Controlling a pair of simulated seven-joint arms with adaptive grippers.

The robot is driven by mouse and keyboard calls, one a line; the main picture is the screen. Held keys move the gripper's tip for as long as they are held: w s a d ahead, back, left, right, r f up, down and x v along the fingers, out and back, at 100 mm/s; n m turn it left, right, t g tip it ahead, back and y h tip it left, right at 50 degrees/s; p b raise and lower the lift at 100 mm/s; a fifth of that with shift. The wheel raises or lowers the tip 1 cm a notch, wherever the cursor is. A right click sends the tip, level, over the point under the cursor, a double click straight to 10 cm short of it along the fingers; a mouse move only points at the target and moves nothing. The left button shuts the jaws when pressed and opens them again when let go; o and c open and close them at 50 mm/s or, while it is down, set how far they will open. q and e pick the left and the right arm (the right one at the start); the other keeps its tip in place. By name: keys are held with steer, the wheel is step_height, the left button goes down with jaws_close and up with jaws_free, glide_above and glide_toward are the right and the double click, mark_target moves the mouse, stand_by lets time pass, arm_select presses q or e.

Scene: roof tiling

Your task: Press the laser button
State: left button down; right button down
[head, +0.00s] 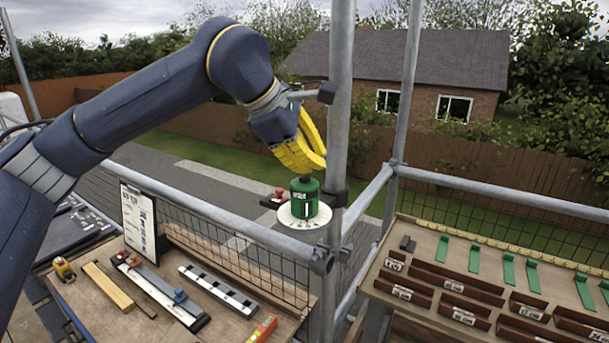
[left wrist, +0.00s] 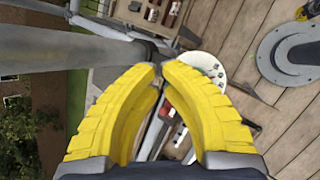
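The green laser (head: 304,199) stands upright on a round white plate (head: 290,215) beside the scaffold pole. A small dark knob (head: 304,180) is on its top. My left gripper (head: 318,164) has yellow fingers pointing down, with the tips a little above the laser and close to the pole. I cannot tell from the head view whether they touch it. In the left wrist view the two fingertips (left wrist: 160,68) meet, with nothing seen held. The white plate (left wrist: 207,70) shows partly behind the right finger; the laser's green body is hidden there. My right gripper is out of view.
A vertical scaffold pole (head: 340,110) stands right beside the gripper. Rails (head: 215,213) cross below. A wooden bench (head: 165,325) with tools and a clipboard (head: 139,222) is at lower left. A tile rack (head: 480,280) stands at lower right.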

arm_select(q)
steer(key=shift+r, duration=0.25)
steer(key=shift+r, duration=2.9)
